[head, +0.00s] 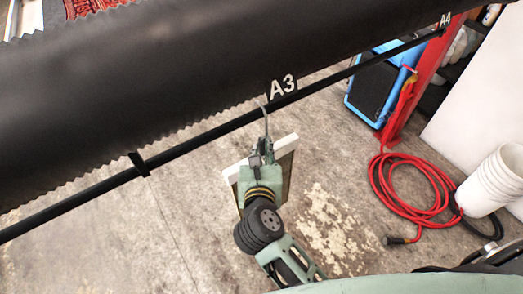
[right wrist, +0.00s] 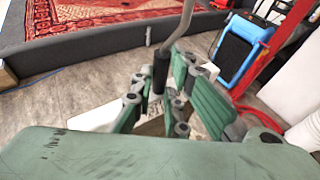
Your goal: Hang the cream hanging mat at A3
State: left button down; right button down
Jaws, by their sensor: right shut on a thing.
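The cream hanging mat (head: 232,173) shows as a pale-edged panel mostly hidden behind my right gripper. Its grey metal hook (head: 266,122) rises from the gripper and its top overlaps the black rail just left of the white A3 label (head: 283,87). I cannot tell whether the hook rests on the rail. My right gripper (head: 264,150) is shut on the hook's dark grip. In the right wrist view the fingers (right wrist: 163,85) close around the dark grip (right wrist: 160,68), with the pale mat (right wrist: 92,117) below. My left gripper is not in view.
The black rail (head: 205,138) runs from lower left to the A4 label (head: 445,20), beside a large dark sheet-like surface (head: 130,70). A red post (head: 408,90), blue box (head: 378,85), coiled red hose (head: 385,190) and white buckets (head: 492,180) stand at right.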

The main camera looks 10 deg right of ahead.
jog(key=shift+f, duration=0.35)
